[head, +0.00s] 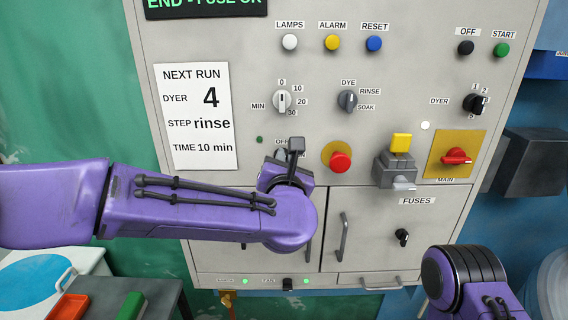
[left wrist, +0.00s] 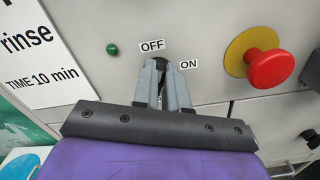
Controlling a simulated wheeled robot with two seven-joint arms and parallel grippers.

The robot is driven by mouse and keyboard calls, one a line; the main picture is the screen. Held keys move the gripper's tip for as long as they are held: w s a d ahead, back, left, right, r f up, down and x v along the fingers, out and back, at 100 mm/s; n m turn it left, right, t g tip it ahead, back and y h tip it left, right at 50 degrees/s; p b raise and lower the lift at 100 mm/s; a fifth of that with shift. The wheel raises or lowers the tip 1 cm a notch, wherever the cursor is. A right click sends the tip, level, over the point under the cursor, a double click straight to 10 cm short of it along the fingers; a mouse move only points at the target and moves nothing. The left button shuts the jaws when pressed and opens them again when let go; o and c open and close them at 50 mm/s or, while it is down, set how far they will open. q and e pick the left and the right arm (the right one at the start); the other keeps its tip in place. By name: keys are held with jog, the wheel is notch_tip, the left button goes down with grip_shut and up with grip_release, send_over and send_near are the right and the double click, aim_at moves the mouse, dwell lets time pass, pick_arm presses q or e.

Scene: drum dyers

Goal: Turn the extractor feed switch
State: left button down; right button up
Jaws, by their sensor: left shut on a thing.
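A dark switch knob (left wrist: 161,63) sits on the grey panel between an OFF label (left wrist: 152,45) and an ON label (left wrist: 188,65). I cannot read a name for this switch. My left gripper (left wrist: 164,75) is shut on the knob, with a grey finger on each side of it. The fingers and the black cuff hide most of the knob, so its pointing direction is unclear. In the head view my left gripper (head: 281,157) reaches the panel below the MIN dial and covers most of the switch. My right gripper is out of view.
A red mushroom button on a yellow disc (head: 340,161) is just right of the switch. A green dot (head: 260,139) is to its left. A grey box with a yellow block (head: 401,143) and a red MAIN switch (head: 456,156) stand further right. Cabinet door handles (head: 343,238) stick out below.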

pick_arm(q)
jog(key=shift+d+f+m+p, duration=0.15)
jog(key=shift+f+m+p, duration=0.1)
jog(key=shift+m, duration=2)
jog(key=shift+d+f+m+p, duration=0.15)
jog(key=shift+f+m+p, duration=0.05)
jog(key=shift+m, duration=2.1)
jog(key=shift+d+f+m+p, duration=0.15)
jog(key=shift+f+m+p, duration=0.1)
jog(key=shift+m, duration=2)
jog(key=c, duration=1.2)
grip_release()
jog(key=shift+o, duration=0.2)
